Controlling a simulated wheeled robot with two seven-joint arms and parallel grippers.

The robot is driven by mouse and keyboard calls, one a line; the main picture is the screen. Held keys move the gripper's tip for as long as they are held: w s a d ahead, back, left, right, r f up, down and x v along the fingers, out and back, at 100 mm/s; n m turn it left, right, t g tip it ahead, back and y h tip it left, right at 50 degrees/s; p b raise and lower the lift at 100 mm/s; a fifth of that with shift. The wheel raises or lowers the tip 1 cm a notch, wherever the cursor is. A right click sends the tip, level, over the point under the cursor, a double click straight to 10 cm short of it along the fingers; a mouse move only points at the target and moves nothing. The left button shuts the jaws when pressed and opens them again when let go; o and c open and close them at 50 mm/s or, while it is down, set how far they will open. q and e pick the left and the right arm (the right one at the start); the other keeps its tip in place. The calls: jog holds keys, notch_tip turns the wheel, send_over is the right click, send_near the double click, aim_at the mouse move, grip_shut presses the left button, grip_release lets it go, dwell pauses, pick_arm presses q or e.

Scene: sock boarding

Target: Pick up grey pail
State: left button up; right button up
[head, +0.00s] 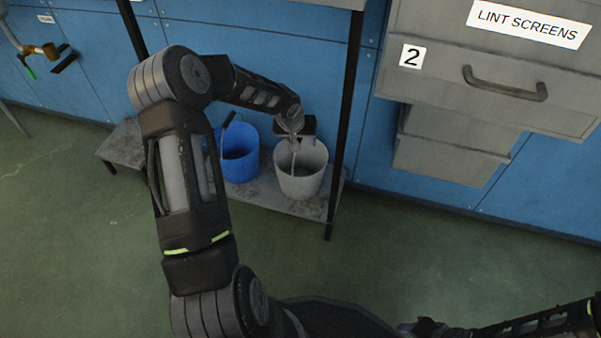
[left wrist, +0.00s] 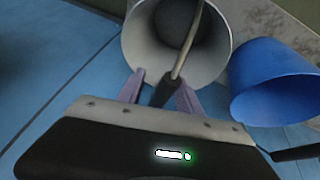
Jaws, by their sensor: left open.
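The grey pail (head: 301,178) stands upright on the low shelf in the head view. It also shows in the left wrist view (left wrist: 142,45), its open mouth toward the camera. Its handle (left wrist: 190,42) is a thin bar with a dark grip (left wrist: 168,92). My left gripper (head: 295,143) is over the pail's mouth. In the left wrist view its two pale purple fingers (left wrist: 161,90) are apart, with the dark grip between them. The gripper is open, and I cannot tell whether either finger touches the grip. My right gripper is not in view.
A blue pail (head: 238,160) stands just left of the grey one, and also shows in the left wrist view (left wrist: 270,85). The grey shelf (head: 262,197) has dark posts (head: 346,110) beside the pails. A drawer (head: 500,85) juts out at the right. Green floor lies in front.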

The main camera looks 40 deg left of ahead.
pick_arm(q)
jog(key=shift+c, duration=0.5)
grip_shut()
dwell(0.9)
